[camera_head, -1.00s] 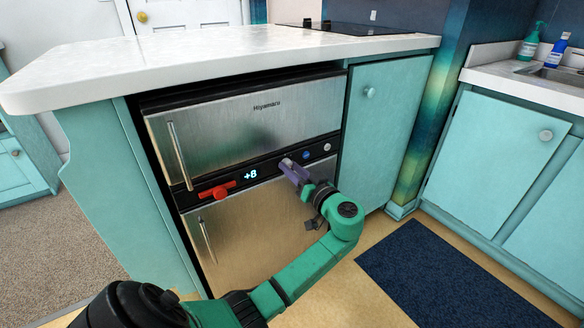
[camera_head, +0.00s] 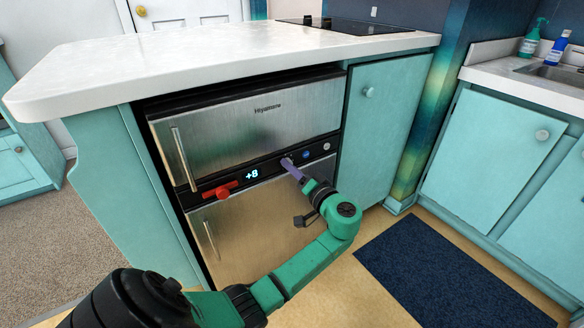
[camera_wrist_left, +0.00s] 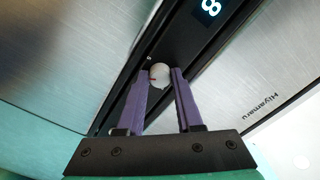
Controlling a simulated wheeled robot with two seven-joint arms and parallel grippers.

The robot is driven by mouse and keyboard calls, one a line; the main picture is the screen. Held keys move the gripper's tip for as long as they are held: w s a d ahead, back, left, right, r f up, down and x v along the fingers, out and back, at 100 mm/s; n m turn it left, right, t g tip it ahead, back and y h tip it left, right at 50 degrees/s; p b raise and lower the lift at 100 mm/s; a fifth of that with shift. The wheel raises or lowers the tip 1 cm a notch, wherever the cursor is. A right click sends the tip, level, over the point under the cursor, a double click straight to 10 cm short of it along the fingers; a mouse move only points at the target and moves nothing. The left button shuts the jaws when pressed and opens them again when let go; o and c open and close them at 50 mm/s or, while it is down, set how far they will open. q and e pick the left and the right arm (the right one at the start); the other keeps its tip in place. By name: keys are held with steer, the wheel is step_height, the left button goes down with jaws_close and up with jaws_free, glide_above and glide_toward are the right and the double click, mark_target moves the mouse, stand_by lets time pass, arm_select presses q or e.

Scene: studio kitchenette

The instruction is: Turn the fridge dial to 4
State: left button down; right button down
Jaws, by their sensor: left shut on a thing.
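The fridge (camera_head: 245,130) has two brushed-steel doors, with a dark control strip between them. Its lit display (camera_head: 252,174) reads +8 and shows partly in the left wrist view (camera_wrist_left: 210,7). My left gripper (camera_head: 287,163) reaches the strip just right of the display. In the left wrist view its purple fingers (camera_wrist_left: 162,80) are shut on a small round whitish dial (camera_wrist_left: 159,73), one finger on each side. The dial is mostly hidden behind the fingers in the head view. My right gripper is not in view.
A red handle-like part (camera_head: 220,190) sticks out left of the display. A blue button (camera_head: 305,154) and a grey round knob (camera_head: 326,146) sit to the right. The white countertop (camera_head: 200,55) overhangs the fridge. A dark blue mat (camera_head: 450,270) lies on the floor.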

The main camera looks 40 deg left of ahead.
arm_select(q)
steer(key=shift+f, duration=0.15)
steer(key=c, duration=0.6)
jaws_free()
steer(key=shift+o, duration=0.2)
steer(key=p+v, duration=0.1)
steer(key=v, duration=1.3)
steer(key=shift+d, duration=0.35)
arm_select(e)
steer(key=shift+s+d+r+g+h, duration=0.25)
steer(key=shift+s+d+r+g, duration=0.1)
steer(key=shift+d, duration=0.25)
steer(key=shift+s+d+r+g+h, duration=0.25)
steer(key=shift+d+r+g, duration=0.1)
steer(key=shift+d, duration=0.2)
arm_select(q)
steer(key=shift+s, duration=0.1)
